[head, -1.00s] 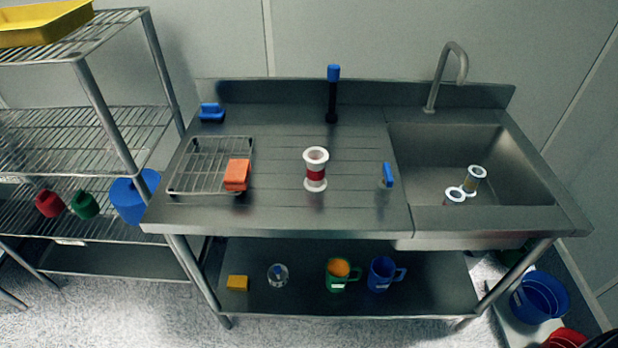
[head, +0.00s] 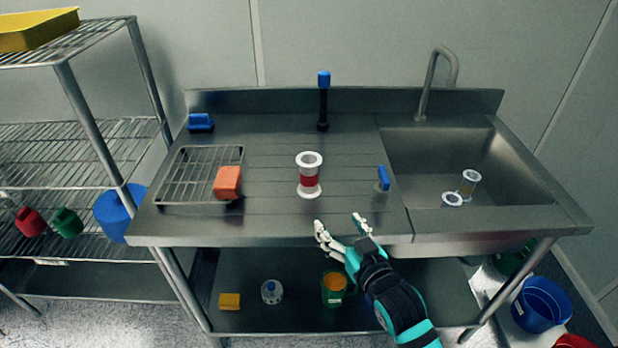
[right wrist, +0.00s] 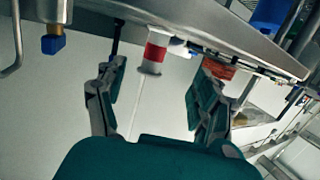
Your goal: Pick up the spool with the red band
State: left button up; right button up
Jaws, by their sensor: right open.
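The spool with the red band (head: 309,180) stands upright on the steel counter, left of its middle, with white flanges at top and bottom. In the right wrist view the spool (right wrist: 155,53) shows beyond and between my fingers. My right gripper (head: 341,221) is open and empty at the counter's front edge, below and a little right of the spool, apart from it. The right wrist view also shows its two fingers (right wrist: 158,92) spread wide. My left gripper is not in view.
A wire rack (head: 170,176) with an orange block (head: 228,182) sits left of the spool. A blue-topped item (head: 383,178) stands to its right, and a black post with a blue top (head: 323,100) behind. Two other spools (head: 468,183) are in the sink (head: 420,160).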

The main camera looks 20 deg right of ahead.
aim_at(312, 168)
jog(key=shift+t, duration=0.9)
jog(key=w+r, duration=0.1)
jog(key=r, duration=0.1)
jog(key=w+r, duration=0.1)
jog(key=shift+w+r, duration=0.3)
jog(key=shift+r, duration=0.05)
jog(key=w, duration=0.3)
jog(key=w+p, duration=0.1)
jog(key=w, duration=0.2)
jog(key=w+a, duration=0.1)
jog(key=w, duration=0.3)
jog(key=shift+p, duration=0.4)
jog(key=shift+w+f, duration=0.15)
jog(key=shift+w, duration=0.3)
jog(key=w+p, duration=0.1)
jog(key=w, duration=0.3)
jog(key=shift+w+r, duration=0.15)
jog(key=shift+r, duration=0.05)
jog(key=shift+w+a+f, duration=0.1)
jog(key=shift+w+f, duration=0.05)
jog(key=shift+w, duration=0.35)
jog(key=shift+s, duration=0.1)
jog(key=c, duration=1.1)
